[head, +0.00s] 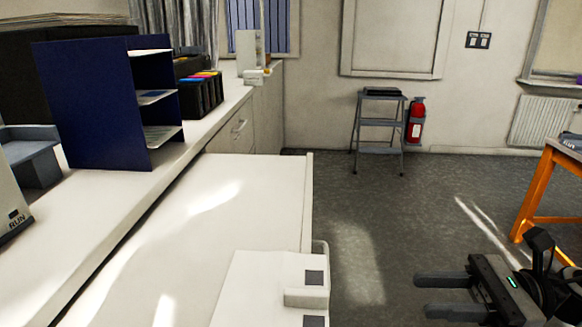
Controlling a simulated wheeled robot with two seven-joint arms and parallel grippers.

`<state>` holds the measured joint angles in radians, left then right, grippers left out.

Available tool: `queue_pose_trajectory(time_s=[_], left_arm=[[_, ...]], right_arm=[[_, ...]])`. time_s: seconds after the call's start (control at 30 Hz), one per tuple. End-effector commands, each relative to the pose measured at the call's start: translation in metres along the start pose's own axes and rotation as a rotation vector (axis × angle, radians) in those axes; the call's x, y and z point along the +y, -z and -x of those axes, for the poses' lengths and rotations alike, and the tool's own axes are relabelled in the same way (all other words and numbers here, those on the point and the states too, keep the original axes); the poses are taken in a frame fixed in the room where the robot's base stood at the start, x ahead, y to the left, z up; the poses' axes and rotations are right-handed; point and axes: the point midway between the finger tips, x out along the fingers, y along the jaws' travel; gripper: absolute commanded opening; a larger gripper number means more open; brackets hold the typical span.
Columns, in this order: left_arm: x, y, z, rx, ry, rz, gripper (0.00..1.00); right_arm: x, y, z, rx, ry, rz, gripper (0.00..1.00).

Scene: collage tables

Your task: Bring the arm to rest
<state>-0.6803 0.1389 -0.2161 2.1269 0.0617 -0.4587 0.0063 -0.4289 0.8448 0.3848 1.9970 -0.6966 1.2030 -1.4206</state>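My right gripper (424,296) shows at the lower right, with its two dark fingers pointing left. The fingers are apart with nothing between them; floor shows in the gap. It hangs over open grey floor, to the right of the white surface. My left gripper is out of view.
A long white counter (60,245) on the left bears a blue shelf unit (90,105) and dark boxes with coloured tops (200,95). A white boxy piece (255,285) stands at bottom centre. An orange-legged table (537,195) is at right. A step stool (378,135) and fire extinguisher (415,122) stand at the back.

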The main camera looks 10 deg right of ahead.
Motion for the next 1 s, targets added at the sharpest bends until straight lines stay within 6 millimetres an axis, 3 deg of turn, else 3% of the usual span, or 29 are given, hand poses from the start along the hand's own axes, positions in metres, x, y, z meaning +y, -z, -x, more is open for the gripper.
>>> queue_pose_trajectory(time_s=[0.13,0.27,0.37,0.43,0.53,0.6,0.67,0.7,0.83,1.0], left_arm=[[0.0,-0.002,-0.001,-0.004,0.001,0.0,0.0],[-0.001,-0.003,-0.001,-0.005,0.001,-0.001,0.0],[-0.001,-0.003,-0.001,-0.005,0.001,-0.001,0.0],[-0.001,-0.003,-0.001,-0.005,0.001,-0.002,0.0],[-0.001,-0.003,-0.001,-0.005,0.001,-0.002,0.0],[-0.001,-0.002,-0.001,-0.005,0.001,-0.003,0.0],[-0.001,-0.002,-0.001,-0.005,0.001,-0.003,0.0],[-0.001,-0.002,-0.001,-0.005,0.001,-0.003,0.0],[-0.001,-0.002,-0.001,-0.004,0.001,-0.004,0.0],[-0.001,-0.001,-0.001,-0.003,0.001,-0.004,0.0]], right_arm=[[-0.011,0.006,-0.011,-0.152,0.121,-0.25,0.35],[-0.035,0.03,-0.021,-0.464,0.327,-0.791,0.35],[-0.048,0.074,-0.024,-0.761,0.476,-1.323,0.35],[-0.045,0.115,-0.03,-0.969,0.558,-1.7,0.35],[-0.022,0.176,-0.049,-1.244,0.654,-2.207,0.35],[-0.001,0.207,-0.065,-1.392,0.706,-2.481,0.35],[0.018,0.226,-0.079,-1.487,0.745,-2.661,0.35],[0.028,0.235,-0.087,1.439,-0.715,2.577,0.35],[0.051,0.251,-0.103,1.335,-0.665,2.403,0.35],[0.056,0.254,-0.107,1.31,-0.655,2.357,0.35]])
